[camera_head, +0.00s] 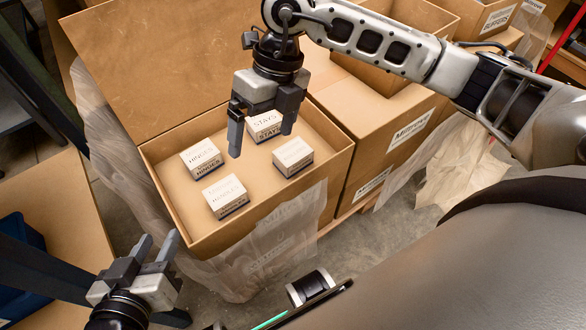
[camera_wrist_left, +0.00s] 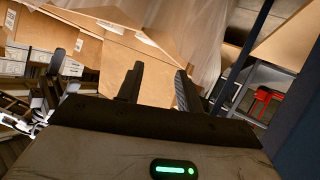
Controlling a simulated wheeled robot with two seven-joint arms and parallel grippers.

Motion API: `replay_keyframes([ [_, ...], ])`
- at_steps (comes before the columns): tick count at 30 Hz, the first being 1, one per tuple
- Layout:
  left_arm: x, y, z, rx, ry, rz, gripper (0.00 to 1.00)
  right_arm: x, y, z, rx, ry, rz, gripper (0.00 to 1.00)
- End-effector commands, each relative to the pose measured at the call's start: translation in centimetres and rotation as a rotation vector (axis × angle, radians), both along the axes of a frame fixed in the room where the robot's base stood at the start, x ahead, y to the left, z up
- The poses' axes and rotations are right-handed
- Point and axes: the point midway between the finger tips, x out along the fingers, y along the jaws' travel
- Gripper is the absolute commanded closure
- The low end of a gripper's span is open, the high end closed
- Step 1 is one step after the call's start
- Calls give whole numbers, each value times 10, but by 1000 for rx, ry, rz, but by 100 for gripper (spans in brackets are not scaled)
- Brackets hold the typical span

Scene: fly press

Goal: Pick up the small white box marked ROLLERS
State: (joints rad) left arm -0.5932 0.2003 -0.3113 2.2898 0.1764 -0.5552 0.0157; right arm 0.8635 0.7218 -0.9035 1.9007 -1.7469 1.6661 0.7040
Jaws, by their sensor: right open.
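Several small white boxes lie in an open cardboard carton (camera_head: 249,231). Two read HINGES, the far left one (camera_head: 200,158) and the near one (camera_head: 225,196). One at the back reads STAYS (camera_head: 262,123). The lettering on the right box (camera_head: 293,157) is too faint to read, so I cannot tell whether it is marked ROLLERS. My right gripper (camera_head: 262,132) points down over the carton, open and empty, its fingers in front of part of the STAYS box. My left gripper (camera_head: 159,243) is open and empty, outside the carton at the lower left; its fingers show in the left wrist view (camera_wrist_left: 158,82).
The carton's raised flap (camera_head: 160,60) stands behind it. Closed cartons (camera_head: 375,125) adjoin it on the right, with an open carton (camera_head: 400,20) beyond. Plastic sheeting (camera_head: 270,255) hangs along the front. A blue bin (camera_head: 22,262) sits at the far left.

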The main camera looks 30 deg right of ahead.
Motion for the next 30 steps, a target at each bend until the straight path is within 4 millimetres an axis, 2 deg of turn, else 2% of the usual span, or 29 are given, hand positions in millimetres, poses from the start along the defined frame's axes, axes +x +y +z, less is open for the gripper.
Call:
replay_keyframes([
  [1,0,-1,-9,-4,-4,-4,64,13,-23,-5,-106,-38,-31,6],
  [3,0,-3,-11,-7,-6,-8,64,23,-48,-2,-217,-69,-70,6],
  [7,0,-4,-11,-13,-13,-12,64,30,-69,-2,-314,-92,-109,6],
  [10,0,-5,-9,-21,-31,-14,64,31,-71,-17,-326,-93,-114,6],
  [18,-1,-9,1,-58,-102,-21,64,31,-70,-76,-322,-92,-111,6],
  [21,-1,-11,5,-76,-117,-21,64,31,-70,-91,-319,-93,-111,6],
  [30,0,-12,6,-105,-123,-20,64,32,-71,-109,-319,-94,-111,6],
])
